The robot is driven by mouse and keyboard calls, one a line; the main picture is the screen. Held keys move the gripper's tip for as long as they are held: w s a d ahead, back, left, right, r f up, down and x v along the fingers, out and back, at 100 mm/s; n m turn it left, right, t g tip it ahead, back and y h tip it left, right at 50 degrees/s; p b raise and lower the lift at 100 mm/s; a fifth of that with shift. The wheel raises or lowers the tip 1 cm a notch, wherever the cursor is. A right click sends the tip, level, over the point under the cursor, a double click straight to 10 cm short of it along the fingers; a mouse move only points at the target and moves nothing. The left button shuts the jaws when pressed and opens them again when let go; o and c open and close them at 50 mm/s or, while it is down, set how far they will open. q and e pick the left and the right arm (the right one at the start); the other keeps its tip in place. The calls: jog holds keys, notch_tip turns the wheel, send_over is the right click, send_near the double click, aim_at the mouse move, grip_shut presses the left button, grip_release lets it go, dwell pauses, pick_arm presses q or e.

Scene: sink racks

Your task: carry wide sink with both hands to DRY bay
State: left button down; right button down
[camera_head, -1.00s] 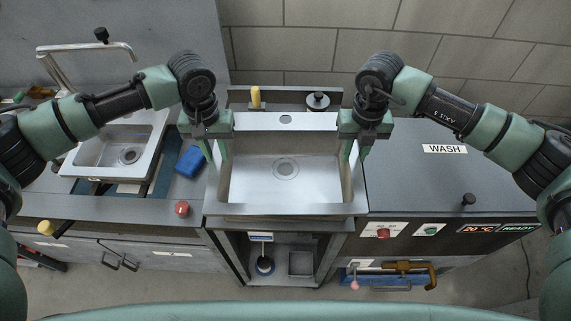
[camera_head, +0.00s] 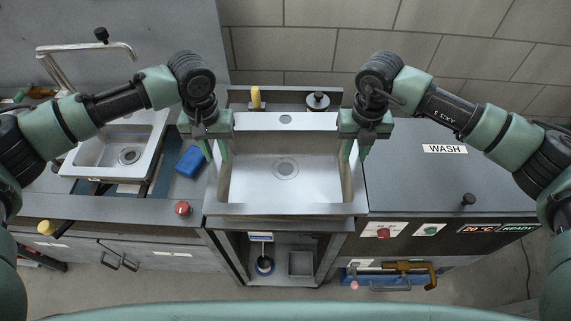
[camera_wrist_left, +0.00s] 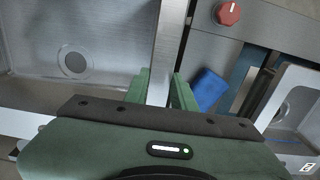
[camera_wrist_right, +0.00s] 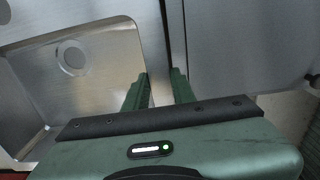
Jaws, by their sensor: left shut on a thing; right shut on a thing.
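The wide sink (camera_head: 284,208) is a steel basin with a round drain, in the middle of the head view above an open-fronted frame. My left gripper (camera_head: 221,152) is shut on the sink's left wall. In the left wrist view its fingers (camera_wrist_left: 161,90) straddle that wall, with the basin and drain to the left. My right gripper (camera_head: 353,150) is shut on the right wall. In the right wrist view its fingers (camera_wrist_right: 160,88) straddle the rim. The sink looks level. I cannot tell whether it touches the frame below. No DRY label is readable.
A WASH-labelled lid (camera_head: 444,149) lies to the right. A smaller sink (camera_head: 117,155) with a faucet (camera_head: 62,70) is at the left, beside a blue sponge (camera_head: 191,161). A red knob (camera_head: 182,208) is near the sink's left front. A yellow-handled item (camera_head: 256,96) and dark knob (camera_head: 318,101) stand behind.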

pick_arm(q)
jog(key=shift+w+r, duration=0.2)
pick_arm(e)
jog(key=shift+w+r, duration=0.2)
